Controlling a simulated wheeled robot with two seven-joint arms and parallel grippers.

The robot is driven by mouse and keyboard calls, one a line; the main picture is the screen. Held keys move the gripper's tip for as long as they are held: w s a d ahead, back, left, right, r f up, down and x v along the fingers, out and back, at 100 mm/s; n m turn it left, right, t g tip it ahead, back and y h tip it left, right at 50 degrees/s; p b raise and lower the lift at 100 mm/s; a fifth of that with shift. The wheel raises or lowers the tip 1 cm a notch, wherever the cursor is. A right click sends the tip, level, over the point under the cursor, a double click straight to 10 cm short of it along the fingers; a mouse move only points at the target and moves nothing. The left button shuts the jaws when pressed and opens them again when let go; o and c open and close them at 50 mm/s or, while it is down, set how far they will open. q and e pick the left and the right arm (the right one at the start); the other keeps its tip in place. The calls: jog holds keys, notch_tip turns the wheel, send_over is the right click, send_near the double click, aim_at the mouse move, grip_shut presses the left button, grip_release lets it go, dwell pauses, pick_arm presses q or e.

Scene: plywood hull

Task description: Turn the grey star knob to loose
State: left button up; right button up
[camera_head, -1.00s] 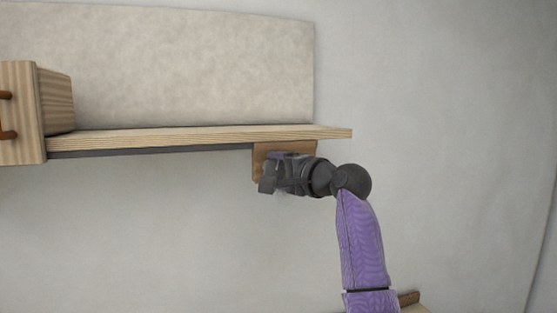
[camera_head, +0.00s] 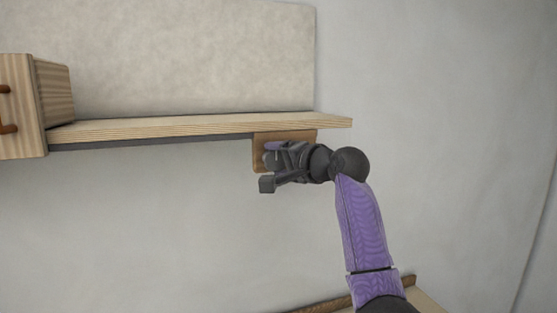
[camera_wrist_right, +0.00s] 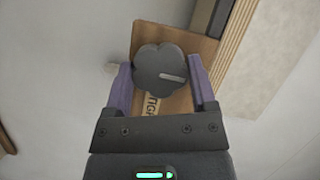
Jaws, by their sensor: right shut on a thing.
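The dark grey star knob (camera_wrist_right: 159,70) sits on a brown wooden plate (camera_wrist_right: 180,36) in the right wrist view, with a pale pointer line on its right part. A label on the plate below the knob is partly hidden; letters like "TIGH" show. My right gripper (camera_wrist_right: 160,80) has its two purple fingers on either side of the knob, shut on it. In the head view the right gripper (camera_head: 272,158) is in front of the plate (camera_head: 262,139) under the shelf and hides the knob. My left gripper is not in view.
A wooden shelf (camera_head: 200,126) runs above the plate, with a pale panel (camera_head: 200,55) behind it. A wooden box with brown handles (camera_head: 25,105) stands at the left. The wall below the shelf is clear. A brown-edged surface (camera_head: 330,304) is low at the right.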

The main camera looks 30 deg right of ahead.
jog(key=o, duration=0.9)
jog(key=shift+r, duration=0.15)
jog(key=shift+w+d, duration=0.1)
jog(key=s+b, duration=0.1)
jog(key=s, duration=0.2)
jog(key=s+d+b, duration=0.1)
jog(key=s, duration=0.2)
jog(key=s+r+b, duration=0.1)
jog(key=s+b, duration=0.1)
jog(key=s, duration=0.1)
jog(key=shift+s+d, duration=0.15)
jog(key=shift+s, duration=0.25)
